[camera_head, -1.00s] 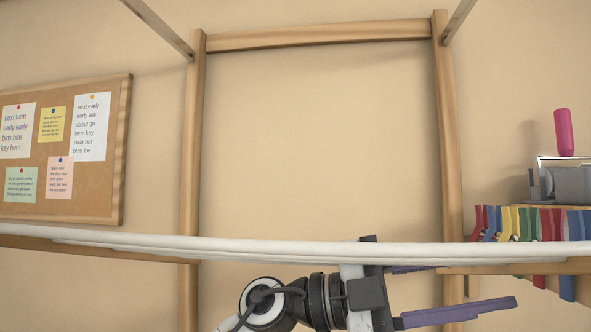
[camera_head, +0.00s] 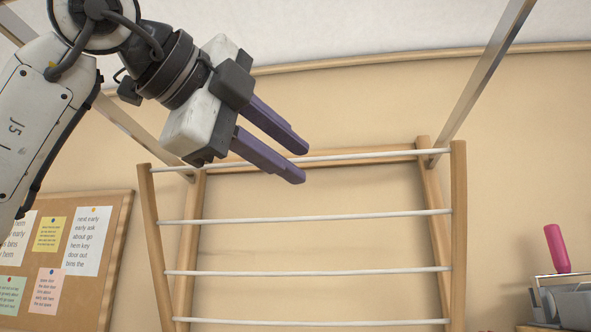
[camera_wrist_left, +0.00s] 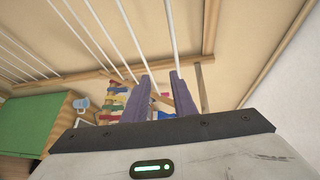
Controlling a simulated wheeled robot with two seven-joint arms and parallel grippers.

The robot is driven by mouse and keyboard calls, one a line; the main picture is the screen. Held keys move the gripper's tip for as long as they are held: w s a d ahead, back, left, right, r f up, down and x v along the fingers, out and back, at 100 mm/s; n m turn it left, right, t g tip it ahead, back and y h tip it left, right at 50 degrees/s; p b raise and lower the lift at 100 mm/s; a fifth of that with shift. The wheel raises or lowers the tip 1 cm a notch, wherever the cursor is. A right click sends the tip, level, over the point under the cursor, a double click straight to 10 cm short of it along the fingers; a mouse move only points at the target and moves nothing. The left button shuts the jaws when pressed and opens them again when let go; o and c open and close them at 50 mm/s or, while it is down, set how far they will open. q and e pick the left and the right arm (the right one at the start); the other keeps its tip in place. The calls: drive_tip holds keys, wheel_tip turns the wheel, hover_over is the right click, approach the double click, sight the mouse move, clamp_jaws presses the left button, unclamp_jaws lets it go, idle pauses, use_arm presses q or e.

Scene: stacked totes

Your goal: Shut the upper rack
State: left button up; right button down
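The upper rack is a wooden frame with several white rods (camera_head: 310,218). In the head view it stands steeply tilted in front of the wooden wall frame (camera_head: 192,225), its top end close to that frame's top. My left gripper (camera_head: 302,164) is at the rack's top rod, its two purple fingers apart. In the left wrist view the fingers (camera_wrist_left: 160,82) also show a gap, with white rods (camera_wrist_left: 170,28) running close to their tips. I cannot tell whether they touch a rod. My right gripper is out of view.
Metal struts (camera_head: 485,80) slope from the wall frame up towards the ceiling. A cork board (camera_head: 117,235) with notes hangs at the left. A pink-handled item (camera_head: 556,248) stands at the lower right. A green box (camera_wrist_left: 35,122) shows in the left wrist view.

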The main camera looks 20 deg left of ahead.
sight(295, 161)
use_arm(q)
drive_tip(key=s+a+r+n+t+y, duration=0.1)
drive_tip(key=s+a+r+n+y, duration=0.1)
drive_tip(key=s+a+r, duration=0.15)
drive_tip(key=p+x, duration=0.3)
drive_tip(key=x, duration=0.8)
drive_tip(key=shift+r, duration=0.1)
clamp_jaws()
idle(1.0)
